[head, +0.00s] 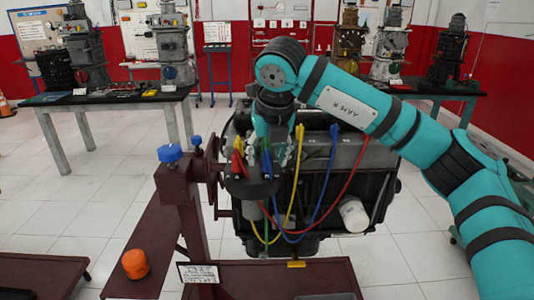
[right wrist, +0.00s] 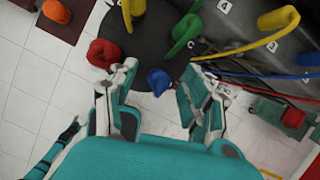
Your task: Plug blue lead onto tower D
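The round black cap (head: 238,188) with its towers stands in front of the engine, and it fills the top of the right wrist view (right wrist: 150,40). The blue lead's end boot (right wrist: 158,82) is at the cap's near edge; I cannot tell whether it is fully seated. The label of its tower is hidden. The blue lead (head: 326,180) loops from the engine down and back up to the cap. My right gripper (right wrist: 159,68) is open, pointing down, with its fingers on either side of the blue boot and gaps between. My left gripper is not seen.
Red (right wrist: 103,53), yellow (right wrist: 133,8) and green (right wrist: 183,32) boots sit around the cap, close to my fingers. Their leads hang in front of the engine (head: 350,155). An orange object (head: 135,264) lies on the maroon stand. Benches stand behind.

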